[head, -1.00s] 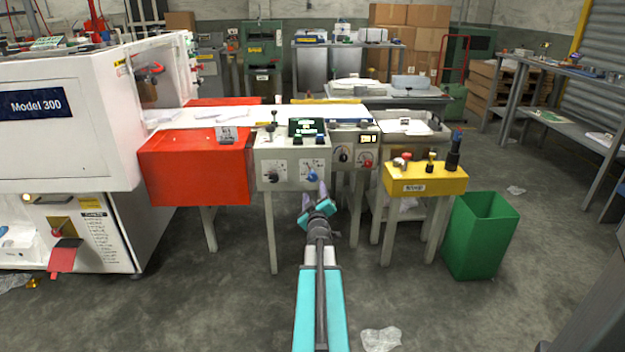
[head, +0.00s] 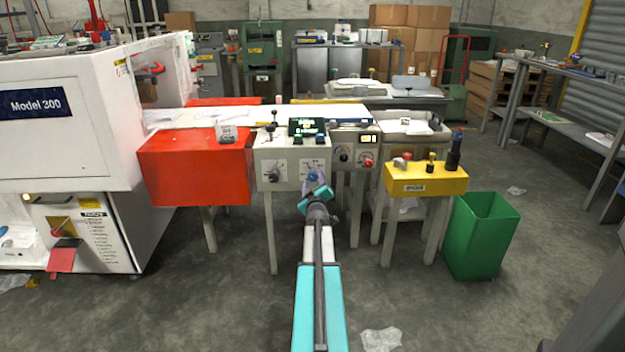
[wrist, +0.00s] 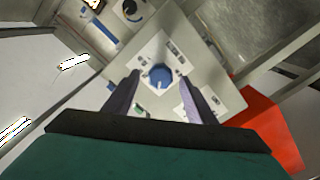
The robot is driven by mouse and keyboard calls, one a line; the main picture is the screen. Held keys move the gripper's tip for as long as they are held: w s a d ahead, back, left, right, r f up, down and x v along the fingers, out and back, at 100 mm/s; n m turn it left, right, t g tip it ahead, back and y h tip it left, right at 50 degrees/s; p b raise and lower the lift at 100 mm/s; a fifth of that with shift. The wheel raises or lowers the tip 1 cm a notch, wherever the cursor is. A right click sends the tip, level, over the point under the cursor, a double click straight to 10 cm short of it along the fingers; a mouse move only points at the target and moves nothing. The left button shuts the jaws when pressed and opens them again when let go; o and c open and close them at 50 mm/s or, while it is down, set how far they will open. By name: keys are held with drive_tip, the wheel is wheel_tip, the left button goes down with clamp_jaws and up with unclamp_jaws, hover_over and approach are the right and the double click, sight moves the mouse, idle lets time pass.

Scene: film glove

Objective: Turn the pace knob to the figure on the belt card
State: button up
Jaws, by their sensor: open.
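A blue knob (head: 313,177) sits on a white plate on the front of the pale control box (head: 262,152). In the wrist view the blue knob (wrist: 158,77) shows a light pointer line and lies between and beyond my open fingertips, with a gap on both sides. My gripper (head: 314,188) is open and empty in front of it. A black knob (head: 273,176) is on the plate to the left. The labels are too small to read, so I cannot tell which knob is marked pace. A small card (head: 227,133) stands on the red housing; its figure is unreadable.
The red housing (head: 195,175) adjoins the control box on the left. A grey unit (head: 354,140) with a display, a black knob and a red knob is right of it.

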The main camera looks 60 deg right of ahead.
sight(313, 178)
drive_tip(key=shift+x, duration=1.7)
drive_tip(key=c, duration=1)
drive_tip(key=shift+c, duration=0.2)
